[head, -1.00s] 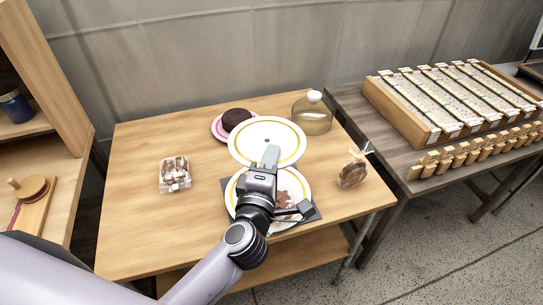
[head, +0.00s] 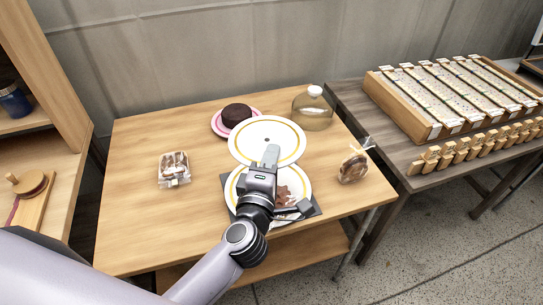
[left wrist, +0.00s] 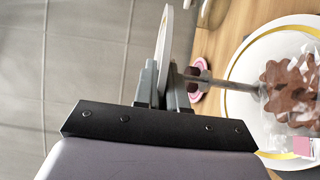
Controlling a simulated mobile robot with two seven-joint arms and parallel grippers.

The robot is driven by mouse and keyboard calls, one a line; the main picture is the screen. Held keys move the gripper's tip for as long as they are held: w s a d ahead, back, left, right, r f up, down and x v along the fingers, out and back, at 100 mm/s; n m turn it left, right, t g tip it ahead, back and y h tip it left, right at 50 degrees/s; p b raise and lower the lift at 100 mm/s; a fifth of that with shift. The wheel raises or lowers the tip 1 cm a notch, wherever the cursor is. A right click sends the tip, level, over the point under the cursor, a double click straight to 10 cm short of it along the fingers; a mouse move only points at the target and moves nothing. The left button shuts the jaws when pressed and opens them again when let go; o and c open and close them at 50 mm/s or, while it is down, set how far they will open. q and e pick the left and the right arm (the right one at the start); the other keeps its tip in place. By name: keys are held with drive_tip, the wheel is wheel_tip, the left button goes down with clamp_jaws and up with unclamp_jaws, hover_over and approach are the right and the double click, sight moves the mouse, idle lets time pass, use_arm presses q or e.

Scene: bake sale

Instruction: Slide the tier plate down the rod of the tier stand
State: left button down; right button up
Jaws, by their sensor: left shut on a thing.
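The tier plate (head: 250,130), white with a gold ring, is held above the stand in the head view. In the left wrist view the tier plate (left wrist: 167,40) shows nearly edge-on. My left gripper (head: 271,155) is shut on its near rim; its fingers also show in the left wrist view (left wrist: 160,88). The stand's lower plate (head: 233,190) sits below on a dark mat, partly hidden by my gripper. The rod (left wrist: 238,85) rises from the lower plate toward the held plate. I cannot tell whether it passes through the hole. My right gripper is not in view.
Brown treats (left wrist: 290,88) sit on the lower plate beside the rod. A dark cake on a pink plate (head: 217,125) and a glass dome (head: 313,112) stand behind. A bagged treat (head: 353,168) is at right, a clear box (head: 174,170) at left. The table's left front is clear.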

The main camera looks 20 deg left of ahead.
use_arm(q)
drive_tip(key=shift+f+b, duration=1.5)
drive_tip(key=shift+f, duration=0.85)
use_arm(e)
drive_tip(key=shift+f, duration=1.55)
use_arm(q)
drive_tip(key=c, duration=1.1)
unclamp_jaws()
